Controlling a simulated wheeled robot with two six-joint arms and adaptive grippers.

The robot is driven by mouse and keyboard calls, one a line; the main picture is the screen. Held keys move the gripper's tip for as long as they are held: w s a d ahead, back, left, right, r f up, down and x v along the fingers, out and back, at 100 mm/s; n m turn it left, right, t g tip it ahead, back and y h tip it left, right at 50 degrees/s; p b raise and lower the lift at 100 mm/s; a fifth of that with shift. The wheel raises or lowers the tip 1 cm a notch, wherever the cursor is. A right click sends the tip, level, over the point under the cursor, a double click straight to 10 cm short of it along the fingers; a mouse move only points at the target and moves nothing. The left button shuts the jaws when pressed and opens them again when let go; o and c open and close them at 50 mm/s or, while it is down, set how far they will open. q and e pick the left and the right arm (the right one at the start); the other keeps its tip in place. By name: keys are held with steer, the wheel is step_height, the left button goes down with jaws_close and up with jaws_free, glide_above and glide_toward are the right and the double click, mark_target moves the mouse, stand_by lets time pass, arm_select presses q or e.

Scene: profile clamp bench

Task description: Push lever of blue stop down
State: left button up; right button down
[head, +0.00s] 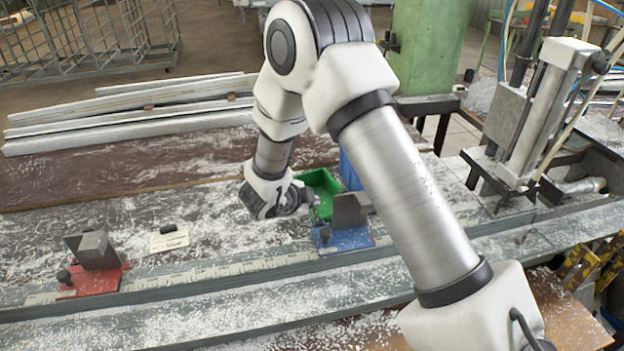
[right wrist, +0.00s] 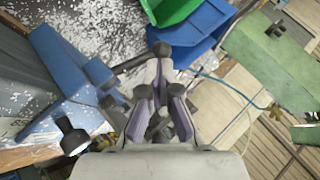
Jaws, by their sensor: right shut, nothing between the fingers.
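The blue stop (head: 342,239) sits on the bench rail, with a dark upright block on it. Its blue body fills the left of the right wrist view (right wrist: 72,75). A dark rod with a round end (right wrist: 133,64), apparently its lever, reaches from the blue body to my fingertips. My right gripper (head: 308,198) is beside the stop at its far left in the head view. In the right wrist view its fingers (right wrist: 160,72) are shut and empty, close to the rod's round end; I cannot tell whether they touch. My left gripper is not in view.
A green bin (head: 318,180) and a blue bin (head: 350,172) stand just behind the blue stop. A red stop (head: 95,283) sits at the rail's left. A pneumatic clamp machine (head: 535,115) stands at right. Aluminium profiles (head: 130,131) lie behind. Shavings cover the bench.

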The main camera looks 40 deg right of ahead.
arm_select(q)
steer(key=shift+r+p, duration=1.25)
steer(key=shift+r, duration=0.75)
arm_select(e)
steer(key=shift+w+d+f+n+g+y, duration=0.3)
steer(key=shift+w+f+g+y, duration=0.1)
steer(key=shift+w+f+g, duration=0.15)
steer(key=shift+f, duration=0.1)
